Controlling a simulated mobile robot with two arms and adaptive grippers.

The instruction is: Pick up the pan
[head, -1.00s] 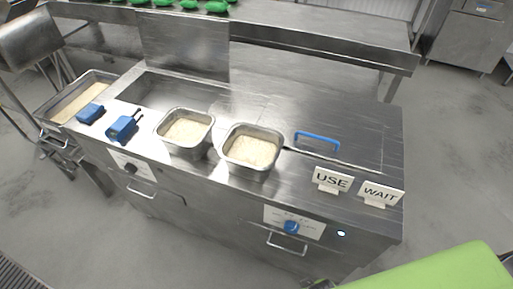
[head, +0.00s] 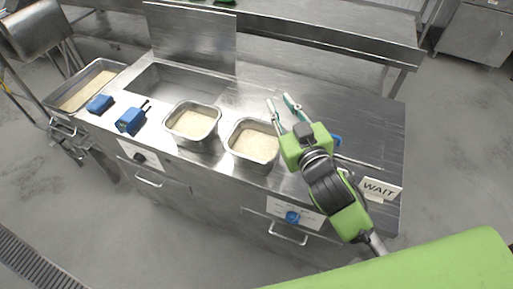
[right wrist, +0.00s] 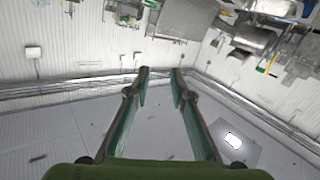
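Two square metal pans filled with rice stand on the steel counter: a left pan (head: 207,139) and a right pan (head: 257,157) in the head view. A longer metal pan (head: 67,112) with rice sits at the counter's far left end. My right gripper (head: 279,100) is open and empty. In the head view its fingers appear beyond and to the right of the right pan, apparently above the counter. The right wrist view shows the open fingers (right wrist: 160,73) with nothing between them, facing walls and floor. My left gripper is out of view.
A blue handle (head: 337,140) is partly hidden behind my right gripper. A WAIT sign (head: 380,189) stands at the right front. Two blue objects (head: 99,103) (head: 131,120) lie left of the pans. An upright metal panel (head: 193,40) stands behind an open basin (head: 180,85).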

